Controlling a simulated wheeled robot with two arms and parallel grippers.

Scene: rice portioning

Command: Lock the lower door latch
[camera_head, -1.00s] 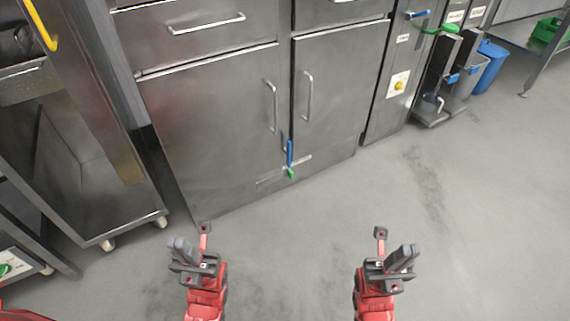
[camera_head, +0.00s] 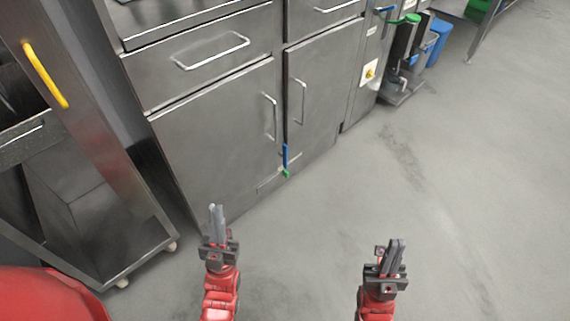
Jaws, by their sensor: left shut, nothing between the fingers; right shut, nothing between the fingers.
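The lower door latch has a blue handle (camera_head: 285,155) with a green end (camera_head: 286,173) below it. It stands upright at the bottom of the seam between the left cabinet door (camera_head: 225,130) and the right cabinet door (camera_head: 322,85). My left gripper (camera_head: 216,208) is shut and empty, in front of and to the left of the latch. My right gripper (camera_head: 394,243) is shut and empty, over the floor to the right and nearer to me. Neither gripper touches the latch or the doors.
A wheeled steel rack (camera_head: 120,215) with a yellow handle (camera_head: 45,75) stands at the left. The grey floor (camera_head: 460,190) in front is clear.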

